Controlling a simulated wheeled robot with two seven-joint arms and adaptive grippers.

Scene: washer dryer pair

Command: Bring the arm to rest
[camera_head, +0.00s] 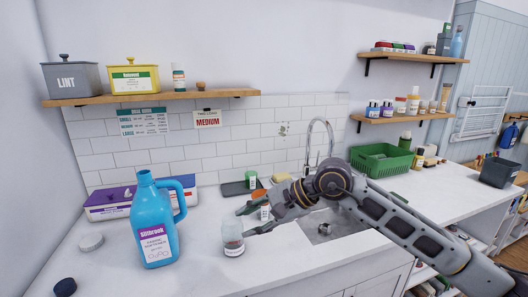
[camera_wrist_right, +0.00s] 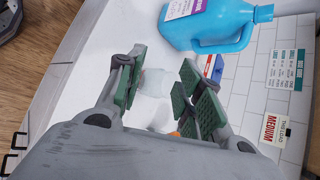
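My right arm reaches in from the right over the white counter, and its right gripper (camera_head: 252,217) is open with its fingers apart. A small clear jar (camera_head: 232,240) with a pale label stands upright on the counter just left of the fingertips. In the right wrist view the gripper (camera_wrist_right: 163,92) shows two separated green-padded fingers. A pale translucent shape, seemingly the jar (camera_wrist_right: 156,80), shows in the gap between them; I cannot tell whether it touches a pad. My left gripper is not in view.
A blue detergent jug (camera_head: 153,225) stands left of the jar. A sink (camera_head: 325,229) with a tall faucet (camera_head: 329,140) lies behind my right arm. A green basket (camera_head: 381,162) is farther right. A wall shelf (camera_head: 150,97) hangs above.

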